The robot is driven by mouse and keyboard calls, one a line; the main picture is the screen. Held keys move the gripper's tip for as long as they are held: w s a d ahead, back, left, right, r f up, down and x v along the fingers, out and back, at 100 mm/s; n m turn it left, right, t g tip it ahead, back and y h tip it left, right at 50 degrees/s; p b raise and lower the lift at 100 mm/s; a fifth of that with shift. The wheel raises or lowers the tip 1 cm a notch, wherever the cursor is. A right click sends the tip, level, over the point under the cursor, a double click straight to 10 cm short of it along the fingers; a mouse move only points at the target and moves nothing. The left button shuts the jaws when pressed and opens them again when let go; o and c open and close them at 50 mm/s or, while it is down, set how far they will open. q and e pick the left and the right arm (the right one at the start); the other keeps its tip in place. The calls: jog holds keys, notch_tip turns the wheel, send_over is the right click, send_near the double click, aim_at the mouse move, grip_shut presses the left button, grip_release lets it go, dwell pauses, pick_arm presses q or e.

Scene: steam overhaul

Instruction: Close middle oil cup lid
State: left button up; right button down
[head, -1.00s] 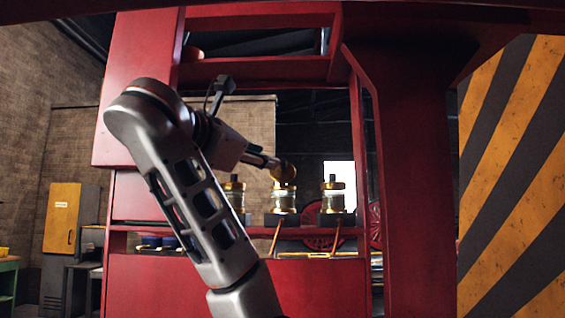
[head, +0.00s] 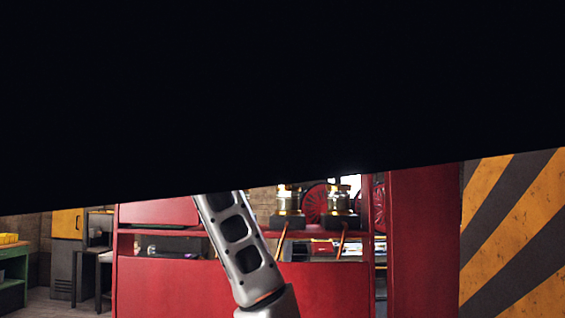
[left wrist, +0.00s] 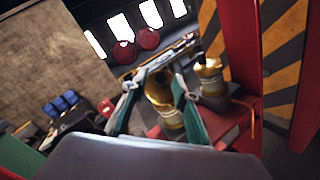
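In the head view a large black shape hides the upper part, with the oil cup tops and my left gripper behind it. The lower parts of the middle oil cup (head: 289,202) and the right oil cup (head: 341,201) show below its edge. In the left wrist view my left gripper (left wrist: 154,88) has its two green-padded fingers spread apart. A brass and glass oil cup (left wrist: 160,92), seemingly the middle one, shows between them; I cannot tell whether they touch it or how its lid sits. Another brass-topped oil cup (left wrist: 209,73) stands to the right. My right gripper is not in view.
The cups stand on dark blocks on a red frame (head: 190,285). A red post (head: 425,240) and a striped yellow-black panel (head: 510,240) stand to the right. Copper pipes (head: 342,240) run below the cups. Blue containers (left wrist: 60,103) show at left in the wrist view.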

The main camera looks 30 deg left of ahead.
pick_arm(q)
grip_shut()
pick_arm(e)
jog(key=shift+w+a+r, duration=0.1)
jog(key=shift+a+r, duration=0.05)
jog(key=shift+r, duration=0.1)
